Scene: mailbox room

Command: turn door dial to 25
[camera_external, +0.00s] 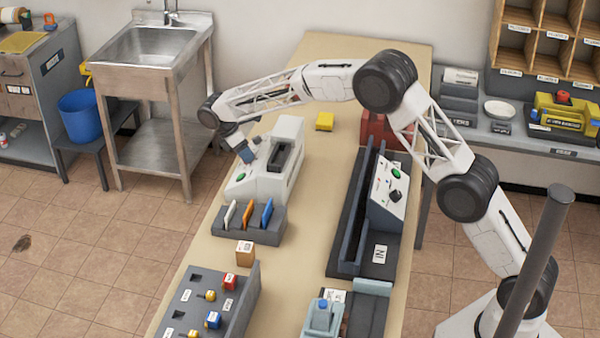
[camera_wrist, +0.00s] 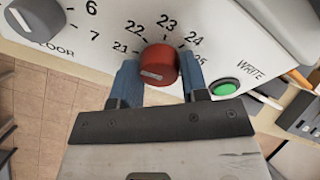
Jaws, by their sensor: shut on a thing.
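The red dial (camera_wrist: 160,60) sits on the sloped white face of the machine (camera_wrist: 235,30), with numbers 21 to 25 around it. A white line marks the dial's front and lies nearly level; I cannot tell which number it indicates. The 25 is partly covered by a finger. My gripper (camera_wrist: 158,84) is shut on the red dial, one blue finger on each side. In the external view my gripper (camera_external: 247,152) reaches down to the front of the white machine (camera_external: 284,130) on the table; the dial is hidden there.
A grey FLOOR knob (camera_wrist: 36,18) with 6 and 7 visible lies left of the dial. A green WRITE button (camera_wrist: 224,87) lies to the right. A grey rack (camera_external: 250,220) with cards stands in front of the machine. A yellow block (camera_external: 324,121) lies behind it.

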